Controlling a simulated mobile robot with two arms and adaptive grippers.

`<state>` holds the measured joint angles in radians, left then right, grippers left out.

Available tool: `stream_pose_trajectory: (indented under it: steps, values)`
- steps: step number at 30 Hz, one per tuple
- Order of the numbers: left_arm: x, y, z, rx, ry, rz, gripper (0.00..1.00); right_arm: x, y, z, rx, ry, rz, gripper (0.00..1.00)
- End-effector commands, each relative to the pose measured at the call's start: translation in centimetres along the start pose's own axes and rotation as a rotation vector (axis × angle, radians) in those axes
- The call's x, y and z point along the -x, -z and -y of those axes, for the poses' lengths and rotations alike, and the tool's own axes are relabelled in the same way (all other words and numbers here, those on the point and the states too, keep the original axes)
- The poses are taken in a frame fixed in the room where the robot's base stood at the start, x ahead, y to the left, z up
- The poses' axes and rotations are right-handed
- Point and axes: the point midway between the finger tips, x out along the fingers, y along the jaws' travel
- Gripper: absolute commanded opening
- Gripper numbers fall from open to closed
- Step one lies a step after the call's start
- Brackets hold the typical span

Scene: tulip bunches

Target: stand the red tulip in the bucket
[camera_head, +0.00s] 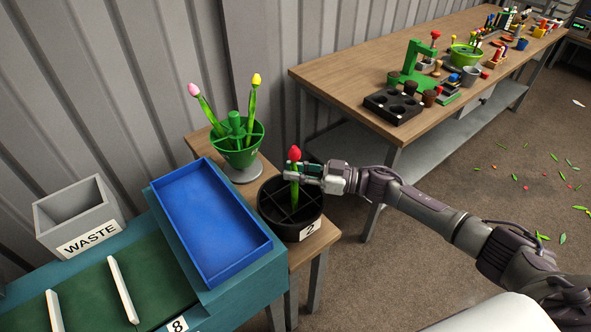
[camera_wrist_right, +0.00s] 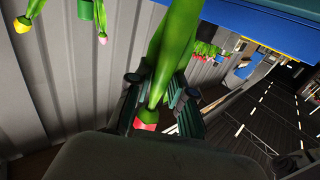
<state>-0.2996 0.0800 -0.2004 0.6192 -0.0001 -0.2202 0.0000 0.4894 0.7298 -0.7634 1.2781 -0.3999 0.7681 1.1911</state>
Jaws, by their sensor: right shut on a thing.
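The red tulip (camera_head: 294,154) is upright with its red head at the top and its green stem going down. My right gripper (camera_head: 300,174) is shut on the stem just below the head. In the right wrist view, the green stem (camera_wrist_right: 172,50) passes between the fingers of the right gripper (camera_wrist_right: 163,92), with the red head near the palm. The black bucket (camera_head: 262,212), labelled 2 and divided inside, is directly below. The stem's lower end overlaps the bucket's opening; I cannot tell whether it touches the bottom. My left gripper is not in view.
A green pot (camera_head: 240,158) with a pink and a yellow tulip stands behind the bucket. An empty blue tray (camera_head: 210,220) and a grey WASTE bin (camera_head: 78,215) are at left. A cluttered wooden bench (camera_head: 345,75) is at the back right.

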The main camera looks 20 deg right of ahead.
Motion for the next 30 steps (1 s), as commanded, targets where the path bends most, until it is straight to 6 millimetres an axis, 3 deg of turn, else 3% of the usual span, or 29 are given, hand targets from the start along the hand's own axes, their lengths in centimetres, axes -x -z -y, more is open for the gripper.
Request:
stream_pose_trajectory:
  steps: [6, 7, 12, 30]
  values:
    - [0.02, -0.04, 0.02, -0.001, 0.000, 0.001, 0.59, -0.01, 0.00, 0.01, 0.000, 0.000, 0.000, 0.00]
    - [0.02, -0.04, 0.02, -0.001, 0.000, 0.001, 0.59, -0.01, 0.00, 0.01, 0.000, 0.000, 0.000, 0.22]
    - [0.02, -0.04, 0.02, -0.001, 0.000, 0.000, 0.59, -0.01, 0.00, 0.00, 0.000, 0.000, 0.000, 0.50]
    - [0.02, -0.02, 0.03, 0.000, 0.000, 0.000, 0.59, 0.00, -0.01, 0.00, 0.000, 0.000, 0.000, 0.50]
